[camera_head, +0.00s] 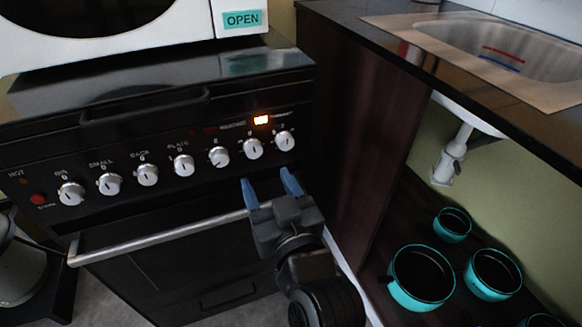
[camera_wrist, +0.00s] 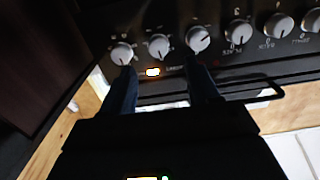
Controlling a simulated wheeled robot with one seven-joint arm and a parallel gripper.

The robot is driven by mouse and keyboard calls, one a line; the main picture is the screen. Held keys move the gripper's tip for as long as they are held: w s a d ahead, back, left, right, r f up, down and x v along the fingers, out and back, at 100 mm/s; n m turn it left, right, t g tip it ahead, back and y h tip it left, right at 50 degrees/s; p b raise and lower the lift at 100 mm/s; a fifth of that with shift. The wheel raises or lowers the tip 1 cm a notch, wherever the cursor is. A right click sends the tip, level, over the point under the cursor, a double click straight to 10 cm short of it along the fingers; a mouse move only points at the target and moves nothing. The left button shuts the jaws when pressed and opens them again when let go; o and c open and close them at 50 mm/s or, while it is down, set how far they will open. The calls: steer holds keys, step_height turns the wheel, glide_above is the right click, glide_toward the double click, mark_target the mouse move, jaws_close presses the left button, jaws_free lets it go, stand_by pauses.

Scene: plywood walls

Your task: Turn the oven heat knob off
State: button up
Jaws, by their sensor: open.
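The black oven (camera_head: 190,262) has a row of several silver knobs on its front panel. The left knobs carry small labels such as SMALL and BACK. The three rightmost knobs are at the right end (camera_head: 284,141), second from right (camera_head: 252,149) and third from right (camera_head: 218,156); I cannot read which is the oven heat knob. An orange light (camera_head: 261,120) glows above them and shows in the wrist view (camera_wrist: 152,71). My gripper (camera_head: 268,181) is open and empty, blue fingers just below the right knobs, apart from them. In the wrist view its fingers (camera_wrist: 161,75) point towards the panel.
The oven door's long bar handle (camera_head: 170,238) runs below the knobs, left of my gripper. A dark cabinet side (camera_head: 350,130) stands close on the right. Teal-rimmed pots (camera_head: 421,278) sit on the shelf under the sink (camera_head: 500,50). A white microwave (camera_head: 190,30) stands on top.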

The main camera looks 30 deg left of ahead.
mark_target(254, 154)
steer(key=shift+b+x, duration=0.35)
steer(key=shift+x, duration=3.55)
steer(key=shift+w+d, duration=0.1)
steer(key=shift+d, duration=0.05)
steer(key=shift+c, duration=0.2)
steer(key=c, duration=1)
steer(key=shift+r+m+p, duration=0.15)
steer(key=shift+m+p, duration=0.25)
steer(key=shift+p, duration=0.05)
